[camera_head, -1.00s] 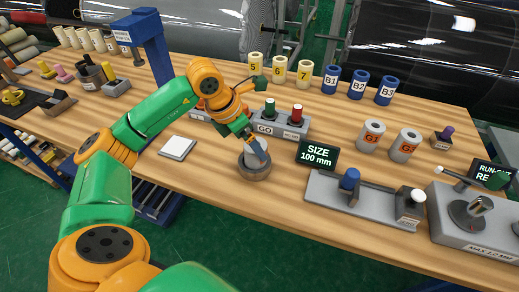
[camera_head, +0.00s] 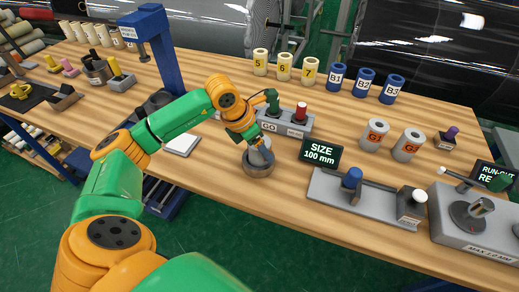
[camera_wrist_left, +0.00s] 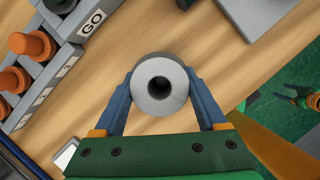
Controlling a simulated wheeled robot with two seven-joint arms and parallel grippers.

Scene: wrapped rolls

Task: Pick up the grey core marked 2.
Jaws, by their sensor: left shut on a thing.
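My left gripper (camera_head: 262,145) reaches down from above and is shut on this core. In the left wrist view the core (camera_wrist_left: 160,104) sits between the two blue fingers, with its dark centre hole facing the camera. No mark on the held core can be read. Two other grey cores (camera_head: 375,136) (camera_head: 407,146) with orange G marks stand upright to the right.
A GO block (camera_head: 284,124) with green and red pegs stands just behind. A SIZE 100 mm display (camera_head: 320,152) and a grey fixture with a blue peg (camera_head: 352,178) are to the right. Cream and blue rolls line the back. A white pad (camera_head: 182,144) lies left.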

